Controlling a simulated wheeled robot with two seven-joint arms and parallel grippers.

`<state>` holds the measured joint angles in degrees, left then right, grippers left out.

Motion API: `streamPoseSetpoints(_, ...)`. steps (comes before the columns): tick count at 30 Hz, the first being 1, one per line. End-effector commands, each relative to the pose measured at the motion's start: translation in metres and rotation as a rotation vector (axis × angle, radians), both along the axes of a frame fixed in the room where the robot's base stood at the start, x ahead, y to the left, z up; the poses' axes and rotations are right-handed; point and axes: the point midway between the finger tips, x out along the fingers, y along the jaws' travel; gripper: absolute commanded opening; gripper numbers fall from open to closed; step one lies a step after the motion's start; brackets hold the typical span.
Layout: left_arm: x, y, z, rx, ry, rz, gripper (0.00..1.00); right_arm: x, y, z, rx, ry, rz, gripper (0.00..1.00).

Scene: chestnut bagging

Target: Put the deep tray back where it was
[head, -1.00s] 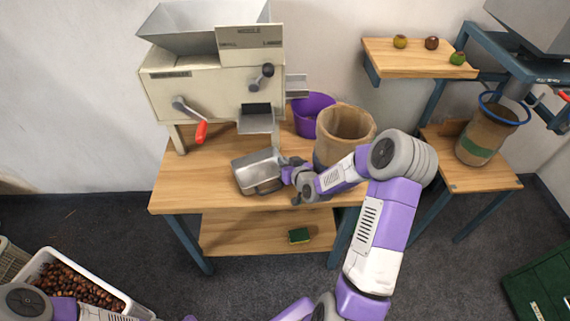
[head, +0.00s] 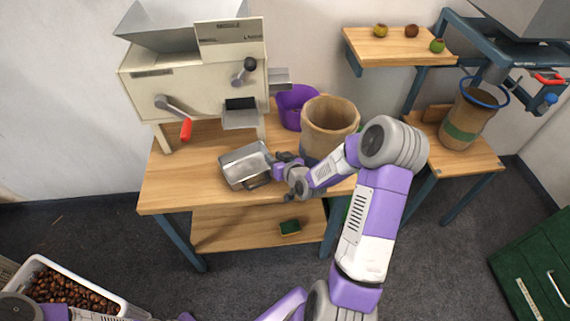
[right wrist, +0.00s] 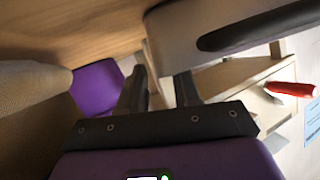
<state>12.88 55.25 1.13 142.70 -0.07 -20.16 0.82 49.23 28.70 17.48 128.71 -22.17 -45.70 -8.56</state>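The deep tray (head: 244,160) is a grey metal box with a dark handle on its near side. It is on the wooden table in front of the cream machine, left of my right gripper (head: 279,166). The right wrist view shows part of the tray (right wrist: 185,35) and its dark handle (right wrist: 262,25) close beyond the fingertips. In that view my right gripper (right wrist: 160,82) has a clear gap between its fingers, with a thin edge showing in the gap. I see no firm grip. My left gripper is out of view; only part of that arm shows at lower left.
The cream machine (head: 190,95) with a red-handled crank stands behind the tray. A purple bucket (head: 293,108) and a tan basket (head: 329,118) stand at the table's back right, the basket close to my right arm. A white crate (head: 40,268) of chestnuts is at lower left.

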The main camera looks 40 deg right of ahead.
Motion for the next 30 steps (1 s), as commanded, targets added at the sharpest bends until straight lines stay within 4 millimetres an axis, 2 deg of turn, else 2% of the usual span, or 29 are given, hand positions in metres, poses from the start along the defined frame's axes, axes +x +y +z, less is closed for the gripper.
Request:
streamPoseSetpoints(6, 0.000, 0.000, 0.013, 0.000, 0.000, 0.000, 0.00, -0.047, 0.004, 0.022, -0.003, 0.002, -0.002, 0.33)
streamPoseSetpoints(12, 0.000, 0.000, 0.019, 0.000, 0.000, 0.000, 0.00, -0.076, 0.008, 0.034, -0.002, 0.001, -0.001, 0.33)
streamPoseSetpoints(18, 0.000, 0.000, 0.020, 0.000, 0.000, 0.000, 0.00, -0.087, 0.009, 0.037, 0.000, 0.001, -0.001, 0.33)
streamPoseSetpoints(30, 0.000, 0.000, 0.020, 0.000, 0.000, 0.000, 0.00, -0.087, 0.010, 0.037, 0.000, 0.000, 0.000, 0.33)
